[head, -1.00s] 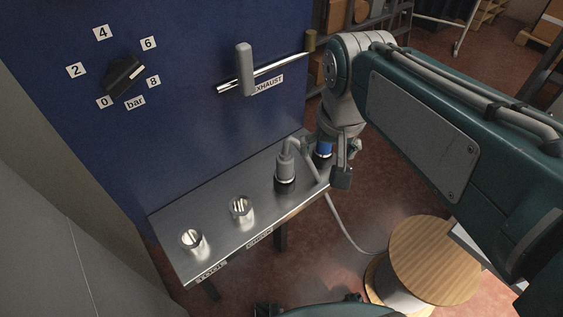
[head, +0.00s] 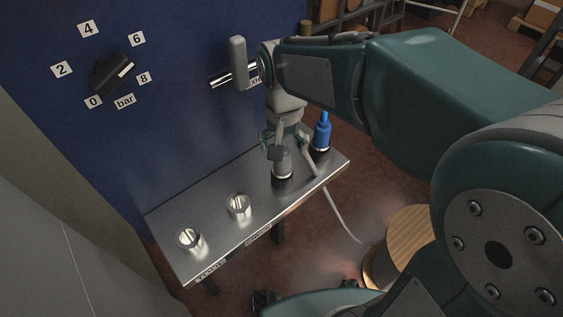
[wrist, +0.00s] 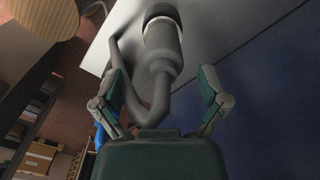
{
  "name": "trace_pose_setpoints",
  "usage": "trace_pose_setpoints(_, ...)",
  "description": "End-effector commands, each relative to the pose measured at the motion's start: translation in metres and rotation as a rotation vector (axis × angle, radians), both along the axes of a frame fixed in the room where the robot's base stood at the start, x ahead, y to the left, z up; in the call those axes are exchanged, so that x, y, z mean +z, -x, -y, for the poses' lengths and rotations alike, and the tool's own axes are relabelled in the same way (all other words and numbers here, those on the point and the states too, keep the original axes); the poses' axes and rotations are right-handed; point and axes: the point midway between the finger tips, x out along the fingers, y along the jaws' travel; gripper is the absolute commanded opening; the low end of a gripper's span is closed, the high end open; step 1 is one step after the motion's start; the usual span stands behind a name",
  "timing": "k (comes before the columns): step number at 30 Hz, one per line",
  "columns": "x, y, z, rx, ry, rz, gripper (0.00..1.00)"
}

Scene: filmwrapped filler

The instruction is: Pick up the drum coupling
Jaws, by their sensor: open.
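A grey coupling (head: 283,165) with a bent grey hose stands upright in a dark holder on the metal bench. A blue coupling (head: 322,133) stands in another holder to its right. No readable label tells which one is the drum coupling. My gripper (head: 276,147) is over the grey coupling, pointing down, and hides its top in the head view. In the wrist view, the grey coupling (wrist: 163,47) and its hose lie in the gap between the open fingers of my gripper (wrist: 161,88). I cannot tell whether they touch.
The bench (head: 215,240) has two empty metal sockets at left (head: 190,239) and centre (head: 238,206). A blue panel with a dial (head: 113,74) and a grey lever handle (head: 238,65) stands behind. A wooden reel (head: 408,235) is on the floor at right. The hose (head: 340,217) hangs off the bench front.

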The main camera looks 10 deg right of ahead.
Motion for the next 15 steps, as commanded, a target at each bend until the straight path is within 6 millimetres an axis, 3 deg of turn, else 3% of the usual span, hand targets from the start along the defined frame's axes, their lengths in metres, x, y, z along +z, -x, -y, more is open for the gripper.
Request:
trace_pose_setpoints(6,-0.033,0.000,-0.004,0.001,0.001,-0.004,0.94)
trace_pose_setpoints(15,-0.039,-0.001,-0.004,0.001,0.000,-0.001,0.94)
